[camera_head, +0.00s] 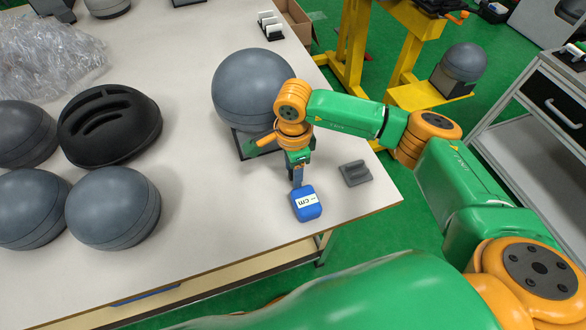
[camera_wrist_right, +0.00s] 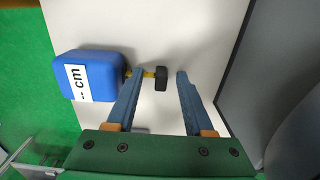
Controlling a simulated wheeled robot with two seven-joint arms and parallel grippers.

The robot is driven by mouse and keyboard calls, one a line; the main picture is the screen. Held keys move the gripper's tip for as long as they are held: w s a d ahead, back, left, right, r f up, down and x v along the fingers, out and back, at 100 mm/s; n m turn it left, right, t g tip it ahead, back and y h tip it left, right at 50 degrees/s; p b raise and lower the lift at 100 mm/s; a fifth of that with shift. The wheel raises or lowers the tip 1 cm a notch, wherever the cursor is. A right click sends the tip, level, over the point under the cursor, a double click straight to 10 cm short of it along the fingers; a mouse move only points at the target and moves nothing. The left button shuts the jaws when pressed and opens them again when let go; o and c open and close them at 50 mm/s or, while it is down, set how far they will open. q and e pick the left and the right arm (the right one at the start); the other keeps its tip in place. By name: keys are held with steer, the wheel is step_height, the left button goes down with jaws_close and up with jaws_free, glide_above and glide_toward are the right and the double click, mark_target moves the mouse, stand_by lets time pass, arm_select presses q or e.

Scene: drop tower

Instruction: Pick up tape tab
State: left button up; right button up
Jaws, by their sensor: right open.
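The blue tape measure (camera_head: 306,204), with a white "cm" display, sits near the front right edge of the white table (camera_head: 210,270). The right wrist view shows the tape measure (camera_wrist_right: 96,75) at the left. A short yellow tape (camera_wrist_right: 149,75) comes out of its side and ends in a black tape tab (camera_wrist_right: 161,78). My right gripper (camera_head: 297,182) points down just behind the tape measure. In the wrist view its open fingers (camera_wrist_right: 160,74) lie on either side of the tab, with a gap on the right. The tab is hidden in the head view. My left gripper is out of view.
A large grey ball (camera_head: 252,88) on a dark stand is close behind my right gripper. A small grey slotted block (camera_head: 355,173) lies right of the tape measure. Several grey domes and a black slotted shell (camera_head: 110,124) fill the left. Bare table lies between.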

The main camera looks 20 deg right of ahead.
steer(key=shift+w, duration=0.1)
jaws_close()
